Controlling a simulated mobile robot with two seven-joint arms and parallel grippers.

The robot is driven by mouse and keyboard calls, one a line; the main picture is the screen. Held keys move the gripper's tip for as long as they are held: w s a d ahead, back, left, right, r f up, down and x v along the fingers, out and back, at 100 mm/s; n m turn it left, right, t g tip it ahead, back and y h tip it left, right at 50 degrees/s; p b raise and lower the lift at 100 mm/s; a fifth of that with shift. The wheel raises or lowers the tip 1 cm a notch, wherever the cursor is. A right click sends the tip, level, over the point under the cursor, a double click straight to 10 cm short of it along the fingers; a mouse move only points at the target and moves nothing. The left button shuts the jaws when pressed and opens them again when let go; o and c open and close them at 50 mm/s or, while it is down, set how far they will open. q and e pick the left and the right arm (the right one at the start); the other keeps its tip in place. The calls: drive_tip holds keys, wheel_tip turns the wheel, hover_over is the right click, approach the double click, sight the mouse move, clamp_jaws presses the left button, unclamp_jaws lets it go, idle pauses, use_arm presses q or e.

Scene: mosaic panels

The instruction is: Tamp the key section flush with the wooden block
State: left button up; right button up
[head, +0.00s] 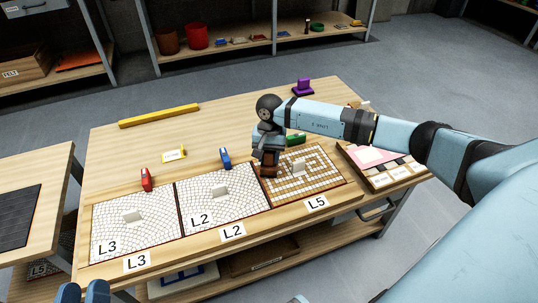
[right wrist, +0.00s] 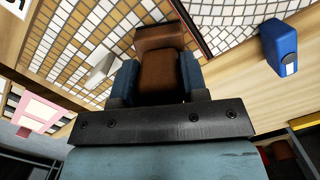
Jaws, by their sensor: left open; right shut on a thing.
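My right gripper (head: 268,158) is shut on the brown wooden block (head: 268,172), held at the left part of the L5 mosaic panel (head: 325,181). In the right wrist view the block (right wrist: 160,72) sits between the blue fingers, its far end over the tiles by the panel's edge. I cannot tell whether it touches them. The L5 panel has white tiles with a brown spiral pattern, and a pale upright piece (head: 299,169) stands near its middle. I cannot pick out the key section. My left gripper (head: 83,292) is open and empty at the bottom left.
The L2 panel (head: 240,208) and L3 panel (head: 110,232) lie to the left. Behind them stand a blue item (head: 225,158) and a red item (head: 146,179). A green item (head: 296,139) is behind L5. A tile tray (head: 375,178) is at the right.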

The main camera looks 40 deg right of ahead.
drive_tip(key=shift+f, duration=0.4)
idle(0.6)
drive_tip(key=shift+r, duration=0.6)
drive_tip(key=shift+r+p, duration=1.7)
drive_tip(key=shift+r, duration=1.3)
